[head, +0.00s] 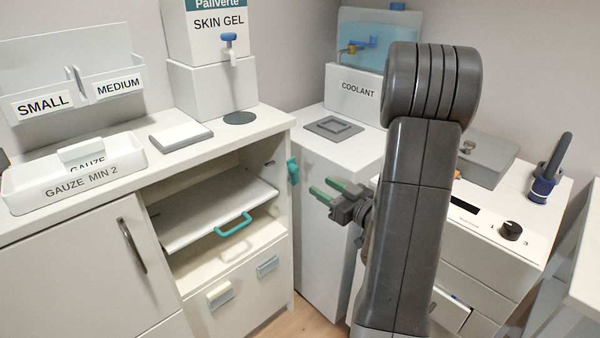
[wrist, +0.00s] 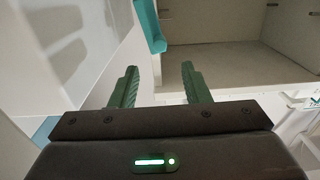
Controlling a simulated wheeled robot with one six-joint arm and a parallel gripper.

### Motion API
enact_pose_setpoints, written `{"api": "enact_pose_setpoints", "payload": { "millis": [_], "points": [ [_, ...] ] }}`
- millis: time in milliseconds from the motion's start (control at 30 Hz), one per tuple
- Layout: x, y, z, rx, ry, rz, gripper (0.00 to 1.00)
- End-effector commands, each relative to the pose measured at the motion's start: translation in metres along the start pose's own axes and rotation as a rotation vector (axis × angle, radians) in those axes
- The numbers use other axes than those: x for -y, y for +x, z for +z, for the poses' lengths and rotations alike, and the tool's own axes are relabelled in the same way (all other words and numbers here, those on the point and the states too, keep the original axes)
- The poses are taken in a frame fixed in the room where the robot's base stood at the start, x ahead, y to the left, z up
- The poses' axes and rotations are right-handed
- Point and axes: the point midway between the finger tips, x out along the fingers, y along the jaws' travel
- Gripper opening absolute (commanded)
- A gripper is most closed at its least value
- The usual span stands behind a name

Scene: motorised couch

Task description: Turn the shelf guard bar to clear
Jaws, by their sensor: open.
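A short teal piece (head: 293,171), which looks like the shelf guard bar, stands roughly upright at the right front edge of the cabinet's open bay. In the wrist view a teal bar (wrist: 151,27) shows at the top, beside the bay, beyond my fingertips. My gripper (head: 319,185) is open and empty, just right of the teal piece in the head view, its green fingers pointing toward the cabinet. The fingers also show in the wrist view (wrist: 159,68), apart from the bar. The pull-out shelf (head: 205,215) has a teal handle (head: 233,224) at its front.
The white cabinet (head: 75,255) with a gauze tray (head: 75,185) fills the left. A white pedestal (head: 325,225) with the coolant tank (head: 365,40) stands behind my gripper. A drawer unit (head: 500,225) with a black knob (head: 511,230) is at right.

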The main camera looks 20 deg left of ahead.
Motion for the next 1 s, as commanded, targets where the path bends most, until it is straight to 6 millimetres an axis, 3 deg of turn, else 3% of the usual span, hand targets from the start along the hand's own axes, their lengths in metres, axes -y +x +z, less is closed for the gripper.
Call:
{"api": "enact_pose_setpoints", "payload": {
  "millis": [533,700,1000],
  "points": [
    [0.000,0.090,0.001,0.000,-0.001,-0.001,0.42],
    [0.000,0.102,0.000,0.000,0.000,0.001,0.42],
    [0.000,0.104,0.000,0.001,0.000,0.002,0.42]
  ]
}}
